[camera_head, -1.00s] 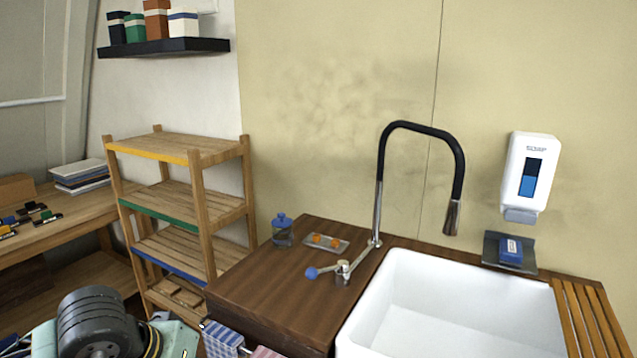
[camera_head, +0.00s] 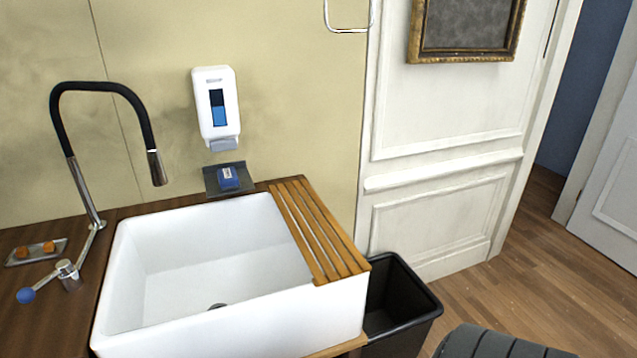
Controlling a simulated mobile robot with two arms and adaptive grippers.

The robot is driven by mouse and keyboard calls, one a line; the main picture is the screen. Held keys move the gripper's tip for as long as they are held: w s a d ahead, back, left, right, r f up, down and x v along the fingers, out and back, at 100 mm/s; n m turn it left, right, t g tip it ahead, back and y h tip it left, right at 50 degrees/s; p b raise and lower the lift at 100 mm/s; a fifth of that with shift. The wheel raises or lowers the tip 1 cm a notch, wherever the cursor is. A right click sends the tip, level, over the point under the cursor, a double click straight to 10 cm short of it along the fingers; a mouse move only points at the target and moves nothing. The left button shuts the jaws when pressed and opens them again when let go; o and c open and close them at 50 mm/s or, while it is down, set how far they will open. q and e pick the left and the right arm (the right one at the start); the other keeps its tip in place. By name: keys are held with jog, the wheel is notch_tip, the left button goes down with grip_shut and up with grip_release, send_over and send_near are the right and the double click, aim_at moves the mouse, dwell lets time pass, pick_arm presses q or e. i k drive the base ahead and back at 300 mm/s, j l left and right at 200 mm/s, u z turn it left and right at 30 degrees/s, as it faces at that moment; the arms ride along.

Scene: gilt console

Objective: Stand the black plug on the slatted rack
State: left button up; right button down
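The slatted rack (camera_head: 318,232) is a set of wooden slats lying across the right end of the white sink. Its top is bare. I see no separate black plug; a dark round spot (camera_head: 217,307) shows at the sink's bottom near the front wall, mostly hidden, and I cannot tell whether it is a drain or a plug. Neither gripper is in view. A dark ribbed part of my own arm seems to show at the bottom right.
The white sink (camera_head: 225,333) has a black hose tap (camera_head: 103,88) at its left. A soap dispenser (camera_head: 216,108) hangs above a blue block on a small shelf. A black bin (camera_head: 401,314) stands right of the sink. Wooden floor (camera_head: 530,262) is open at the right.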

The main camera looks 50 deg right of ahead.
aim_at(313, 223)
jog(key=k+l+z, duration=0.25)
jog(key=l, duration=0.75)
jog(key=l+z, duration=0.2)
jog(key=l, duration=0.75)
